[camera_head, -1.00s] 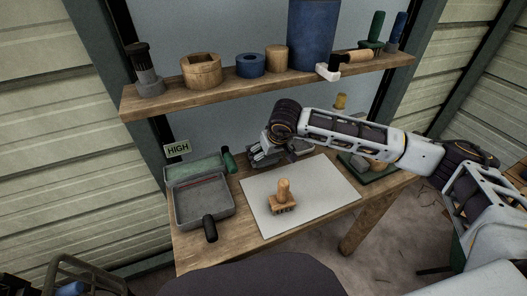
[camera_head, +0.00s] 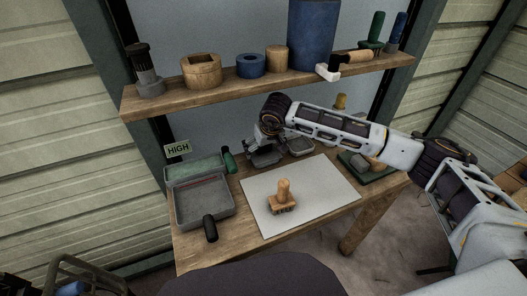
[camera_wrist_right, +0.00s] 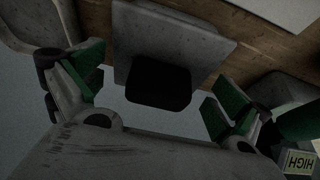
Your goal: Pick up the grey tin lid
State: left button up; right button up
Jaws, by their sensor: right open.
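The grey tin lid (camera_wrist_right: 207,50) is a flat grey plate with a dark knob (camera_wrist_right: 158,82) in the right wrist view. In the head view the lid (camera_head: 264,160) lies at the back of the bench, partly hidden under my right gripper (camera_head: 262,146). In the wrist view my right gripper (camera_wrist_right: 150,95) is open, its green-padded fingers apart on either side of the knob. I cannot tell whether they touch it. My left gripper is not in view.
A grey tin (camera_head: 300,147) stands right of the lid. An open grey box (camera_head: 203,207) and green handle (camera_head: 229,161) are to the left. A brush (camera_head: 283,197) stands on the pale mat (camera_head: 325,190). A loaded shelf (camera_head: 225,84) runs above.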

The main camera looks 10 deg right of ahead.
jog(key=shift+f, duration=0.2)
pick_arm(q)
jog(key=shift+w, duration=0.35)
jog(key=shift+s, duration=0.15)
pick_arm(e)
jog(key=shift+c, duration=0.7)
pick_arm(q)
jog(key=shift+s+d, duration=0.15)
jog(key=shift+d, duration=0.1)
pick_arm(e)
jog(key=c, duration=0.7)
jog(key=shift+w+r, duration=0.1)
jog(key=shift+c, duration=0.2)
